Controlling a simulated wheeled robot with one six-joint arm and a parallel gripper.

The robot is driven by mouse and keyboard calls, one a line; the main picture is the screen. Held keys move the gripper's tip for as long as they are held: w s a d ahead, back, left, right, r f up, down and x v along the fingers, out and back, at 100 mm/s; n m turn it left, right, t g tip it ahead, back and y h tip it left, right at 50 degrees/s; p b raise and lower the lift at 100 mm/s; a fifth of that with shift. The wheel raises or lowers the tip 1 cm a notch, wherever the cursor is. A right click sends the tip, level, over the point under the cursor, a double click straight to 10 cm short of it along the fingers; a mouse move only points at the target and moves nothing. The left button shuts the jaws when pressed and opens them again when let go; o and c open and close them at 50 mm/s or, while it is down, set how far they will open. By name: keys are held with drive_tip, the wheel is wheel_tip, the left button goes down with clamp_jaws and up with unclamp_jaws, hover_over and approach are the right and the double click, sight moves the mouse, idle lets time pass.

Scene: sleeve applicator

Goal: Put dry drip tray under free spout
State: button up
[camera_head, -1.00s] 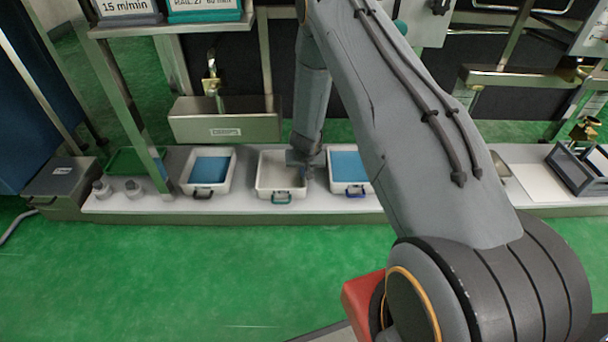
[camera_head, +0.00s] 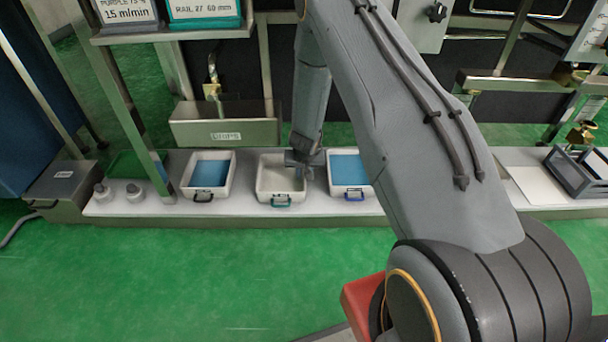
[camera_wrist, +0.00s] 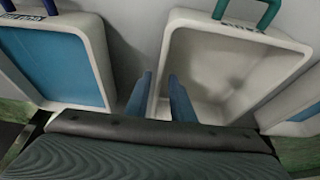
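The dry drip tray, a white tray with a teal handle (camera_head: 281,199), stands on the light shelf between two trays with blue inside; its bare floor shows in the wrist view (camera_wrist: 205,62). My gripper (camera_head: 307,172) is at its right wall in the head view. In the wrist view my two blue fingers (camera_wrist: 160,92) are apart, one on each side of that wall's line; whether they touch it I cannot tell. One brass spout (camera_head: 212,89) hangs over a metal box labelled DRIPS (camera_head: 225,131). Another brass spout (camera_head: 581,133) is at the far right.
The black-handled tray (camera_head: 187,172) is to the left, the blue-handled tray (camera_head: 335,185) close on the right. A white sheet (camera_head: 538,187) and a grey open frame (camera_head: 575,172) lie right.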

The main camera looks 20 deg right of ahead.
drive_tip(key=p+v, duration=0.3)
drive_tip(key=v, duration=0.7)
drive_tip(key=shift+p, duration=0.35)
